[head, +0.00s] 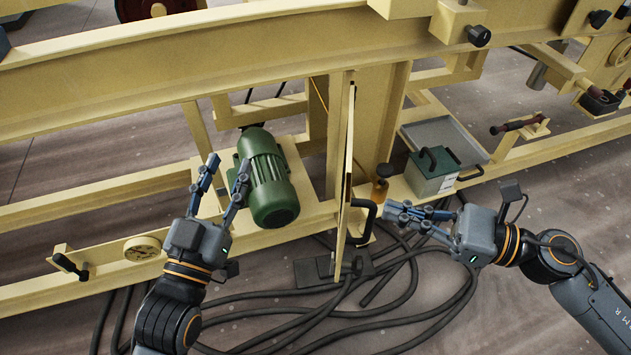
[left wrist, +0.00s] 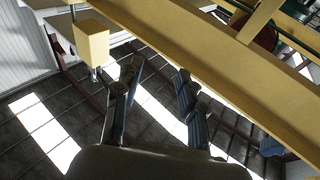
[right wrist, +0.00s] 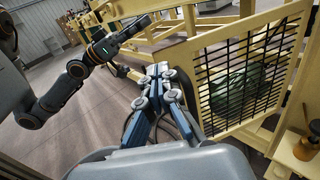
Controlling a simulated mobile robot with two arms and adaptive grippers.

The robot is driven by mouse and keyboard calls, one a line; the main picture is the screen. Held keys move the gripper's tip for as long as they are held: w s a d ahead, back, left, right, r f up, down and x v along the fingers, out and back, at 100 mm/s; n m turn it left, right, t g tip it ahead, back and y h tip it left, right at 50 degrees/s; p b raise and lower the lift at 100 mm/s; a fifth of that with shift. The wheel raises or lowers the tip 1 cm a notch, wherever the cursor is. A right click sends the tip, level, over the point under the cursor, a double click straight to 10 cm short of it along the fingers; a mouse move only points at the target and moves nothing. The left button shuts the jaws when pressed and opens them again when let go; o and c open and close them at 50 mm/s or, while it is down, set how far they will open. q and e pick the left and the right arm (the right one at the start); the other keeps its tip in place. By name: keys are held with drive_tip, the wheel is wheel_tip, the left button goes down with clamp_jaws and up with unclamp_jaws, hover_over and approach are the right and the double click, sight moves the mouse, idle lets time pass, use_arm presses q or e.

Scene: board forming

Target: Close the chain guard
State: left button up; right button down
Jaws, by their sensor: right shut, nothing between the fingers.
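The chain guard (head: 346,170) is a yellow framed panel seen almost edge-on in the head view, standing out from the machine frame. In the right wrist view its black bar grille (right wrist: 250,75) faces me, with the green motor behind it. A black handle (head: 367,222) sits on the guard's right side. My right gripper (head: 390,212) is shut and empty, its fingertips close to the handle; whether they touch cannot be told. It also shows in the right wrist view (right wrist: 160,72). My left gripper (head: 226,168) is open and empty in front of the motor, left of the guard.
A green motor (head: 266,180) sits on the frame left of the guard. A green-and-white box (head: 432,178) and a grey tray (head: 445,135) are at right. Black cables (head: 420,305) lie on the floor below. A long yellow beam (head: 250,50) crosses above.

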use_arm(q)
wheel_tip(320, 180, down, 12)
drive_tip(key=s+a+g+y+p, duration=0.2)
drive_tip(key=g, duration=0.5)
drive_tip(key=shift+s+p, duration=0.15)
drive_tip(key=shift+p, duration=0.2)
use_arm(e)
drive_tip(key=x, duration=1.3)
drive_tip(key=shift+w, duration=0.2)
use_arm(q)
drive_tip(key=shift+a+r, duration=0.1)
use_arm(e)
drive_tip(key=shift+a, duration=0.2)
